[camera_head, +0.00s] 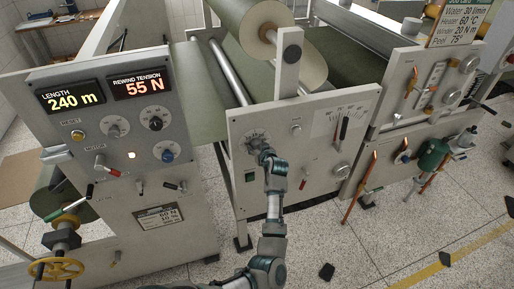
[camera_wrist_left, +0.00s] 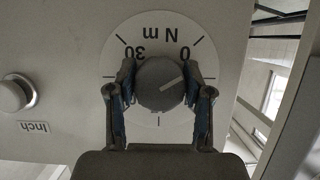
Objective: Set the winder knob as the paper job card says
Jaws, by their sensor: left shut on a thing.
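My left gripper (camera_head: 262,150) reaches the middle machine panel and is shut on a round dark knob. In the left wrist view the gripper (camera_wrist_left: 160,95) has one finger on each side of the knob (camera_wrist_left: 160,84). The white dial (camera_wrist_left: 158,35) behind it appears upside down and reads "N m", with 0 and 30 marked. The knob's pale pointer line slants right and slightly up in that view. The job card (camera_head: 462,28) at the top right reads roughly water 30 l/min, heater 60 °C, winder 20 N m, peel 75°. My right gripper is not in view.
An "Inch" button (camera_wrist_left: 14,95) sits beside the dial. The left console (camera_head: 120,120) shows 240 m and 55 N. A paper roll (camera_head: 262,40) is above the middle panel. Levers and a green cylinder (camera_head: 432,155) are at the right. Speckled floor is in front.

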